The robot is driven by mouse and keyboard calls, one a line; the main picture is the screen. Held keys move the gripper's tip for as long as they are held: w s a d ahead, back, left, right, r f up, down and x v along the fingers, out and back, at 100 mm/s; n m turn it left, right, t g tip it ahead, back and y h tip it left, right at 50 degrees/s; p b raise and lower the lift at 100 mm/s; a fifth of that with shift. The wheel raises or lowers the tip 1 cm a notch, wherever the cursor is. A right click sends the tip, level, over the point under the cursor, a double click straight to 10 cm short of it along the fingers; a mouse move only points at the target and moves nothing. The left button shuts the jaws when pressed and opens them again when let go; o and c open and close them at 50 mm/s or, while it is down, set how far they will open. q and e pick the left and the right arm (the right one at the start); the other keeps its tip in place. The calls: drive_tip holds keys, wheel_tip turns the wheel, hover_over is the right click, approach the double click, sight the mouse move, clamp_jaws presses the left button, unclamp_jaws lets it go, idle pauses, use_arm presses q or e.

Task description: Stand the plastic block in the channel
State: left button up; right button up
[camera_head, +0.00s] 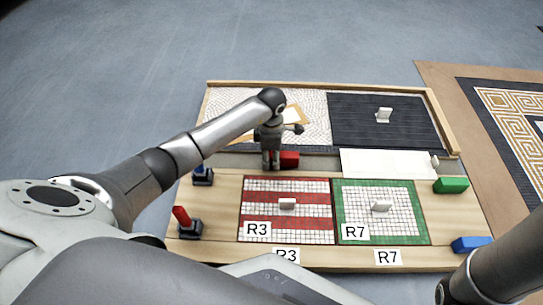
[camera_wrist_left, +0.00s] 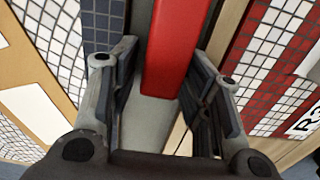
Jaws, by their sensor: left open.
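A red block (camera_head: 289,159) lies in the grey channel (camera_head: 225,160) between the upper and lower panels. In the left wrist view the red block (camera_wrist_left: 175,45) extends lengthwise between the two fingers, with the grey channel floor (camera_wrist_left: 155,120) bare below it. My left gripper (camera_head: 271,163) points down at the channel, just left of the block in the head view. Its fingers (camera_wrist_left: 165,78) are open on either side of the block, with gaps visible. The fingertips are small in the head view, and their height above the floor is hard to tell. My right gripper is out of view.
A red upright piece (camera_head: 181,216) and a blue one (camera_head: 201,171) stand in dark holders at left. A green block (camera_head: 451,185) and a blue block (camera_head: 471,244) lie at right. Red-striped (camera_head: 260,211) and green-bordered (camera_head: 338,200) tile panels fill the front. A white sheet (camera_head: 385,163) lies behind.

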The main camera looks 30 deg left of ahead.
use_arm(q)
wheel_tip(320, 180, up, 13)
drive_tip(key=p, duration=0.9)
drive_tip(key=shift+r, duration=0.1)
